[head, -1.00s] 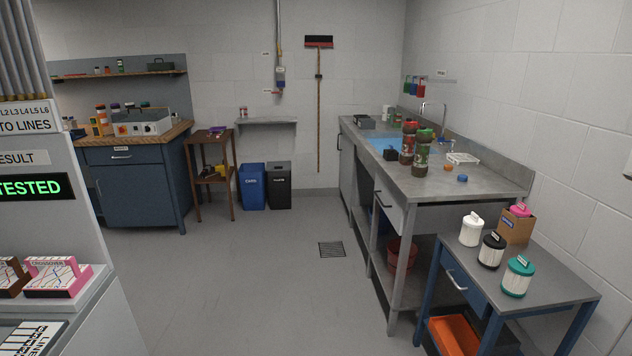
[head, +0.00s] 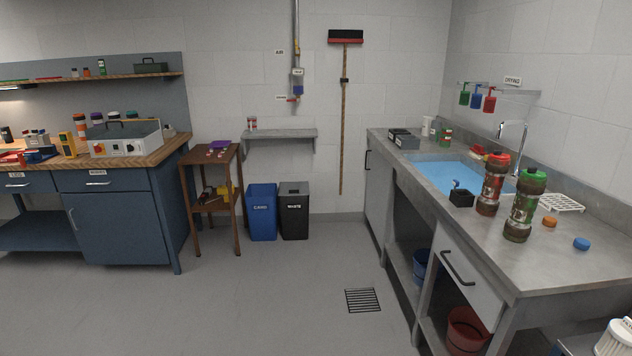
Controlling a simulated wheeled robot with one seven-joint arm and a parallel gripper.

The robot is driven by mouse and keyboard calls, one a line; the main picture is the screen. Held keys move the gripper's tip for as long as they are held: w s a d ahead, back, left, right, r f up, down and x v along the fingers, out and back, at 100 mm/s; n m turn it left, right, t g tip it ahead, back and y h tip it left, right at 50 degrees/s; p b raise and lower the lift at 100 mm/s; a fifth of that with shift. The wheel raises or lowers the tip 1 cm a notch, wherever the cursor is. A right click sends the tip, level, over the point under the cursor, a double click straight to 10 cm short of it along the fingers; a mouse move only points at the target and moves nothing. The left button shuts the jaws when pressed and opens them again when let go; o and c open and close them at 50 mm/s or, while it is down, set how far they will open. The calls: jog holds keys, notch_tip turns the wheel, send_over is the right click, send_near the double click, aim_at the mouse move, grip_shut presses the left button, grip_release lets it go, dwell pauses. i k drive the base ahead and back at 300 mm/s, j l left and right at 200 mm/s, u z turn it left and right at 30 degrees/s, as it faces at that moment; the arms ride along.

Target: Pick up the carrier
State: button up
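Several cylinders look like tube carriers; I cannot tell which one the task means. A dirty brown one with a red cap (head: 490,187) stands upright on the sink counter (head: 460,245), right of the basin. A similar one with a green cap (head: 525,205) stands beside it, to its right. A white ribbed canister (head: 614,338) shows at the lower right corner, cut off by the picture edge. My gripper is not in view.
The sink basin (head: 445,172) holds blue water; a small black box (head: 461,197) stands at its edge. Orange (head: 549,221) and blue (head: 581,243) caps lie on the counter. Bins (head: 262,212) and a small wooden table (head: 213,172) stand at the back. The middle floor is clear.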

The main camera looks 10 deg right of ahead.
aim_at(517, 228)
jog(key=i+z, duration=0.2)
jog(key=i, duration=0.25)
jog(key=i+j+z, duration=0.2)
jog(key=i, duration=0.25)
jog(key=i+j+z, duration=0.2)
jog(key=i, duration=0.25)
jog(key=i+j+z, duration=0.15)
jog(key=i, duration=0.3)
jog(key=i+j+z, duration=0.4)
jog(key=i+j, duration=0.05)
jog(key=j, duration=0.05)
